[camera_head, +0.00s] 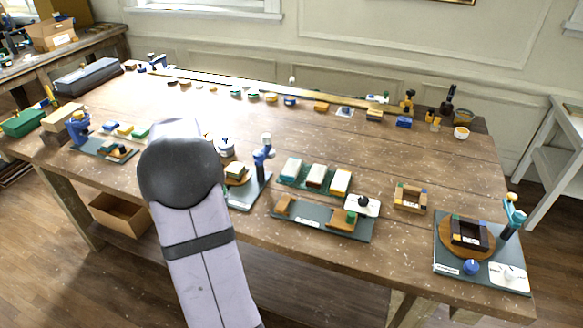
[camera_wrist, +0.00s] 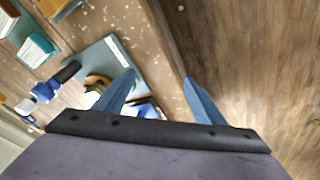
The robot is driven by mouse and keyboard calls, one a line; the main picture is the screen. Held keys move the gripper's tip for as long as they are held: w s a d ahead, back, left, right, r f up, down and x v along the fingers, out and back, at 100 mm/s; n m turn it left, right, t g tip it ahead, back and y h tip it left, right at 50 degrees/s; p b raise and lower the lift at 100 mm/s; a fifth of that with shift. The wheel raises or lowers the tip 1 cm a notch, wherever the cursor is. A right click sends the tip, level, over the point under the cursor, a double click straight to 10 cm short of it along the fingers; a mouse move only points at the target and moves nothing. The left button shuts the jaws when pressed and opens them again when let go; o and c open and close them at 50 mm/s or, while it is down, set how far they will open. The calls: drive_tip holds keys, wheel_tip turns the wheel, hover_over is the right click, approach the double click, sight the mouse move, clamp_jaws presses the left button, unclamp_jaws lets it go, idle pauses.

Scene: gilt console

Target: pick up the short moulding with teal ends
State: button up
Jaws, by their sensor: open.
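A short pale block with teal on it (camera_head: 291,168) lies at the left of a row of three in a green tray (camera_head: 313,190) in the head view; it looks like the teal-ended moulding, but its ends are too small to be sure. A pale block with teal (camera_wrist: 36,50) also shows at the upper left in the wrist view. My gripper (camera_wrist: 158,75) is open and empty, its two blue fingers apart over the table's front edge. The block is well to the left of the fingers in that view. In the head view my arm hides the gripper.
A grey board with a blue post (camera_head: 263,158) stands left of the tray; its board also shows near my fingers in the wrist view (camera_wrist: 120,60). A grey fixture (camera_head: 322,222) lies in front of the tray. A wooden frame (camera_head: 410,197) is to its right.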

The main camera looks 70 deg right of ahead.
drive_tip(key=s+d+m+h, duration=0.15)
drive_tip(key=s+d, duration=0.45)
drive_tip(key=d, duration=0.6)
drive_tip(key=m+h+b, duration=0.2)
drive_tip(key=m, duration=0.4)
approach(292, 167)
drive_tip(key=shift+w+a+f+g, duration=0.35)
drive_tip(key=shift+w+a+g, duration=0.05)
drive_tip(key=shift+w+a, duration=0.2)
drive_tip(key=shift+s+d+f+m, duration=0.1)
drive_tip(key=shift+s+d+m, duration=0.15)
drive_tip(key=shift+d+m, duration=0.55)
drive_tip(key=shift+p+x, duration=0.6)
drive_tip(key=shift+x, duration=0.4)
drive_tip(key=shift+f, duration=0.1)
drive_tip(key=p+x, duration=0.2)
drive_tip(key=p, duration=0.1)
drive_tip(key=shift+w+d+f, duration=0.15)
drive_tip(key=shift+d, duration=0.25)
drive_tip(key=shift+p+x, duration=0.3)
drive_tip(key=shift+x, duration=0.85)
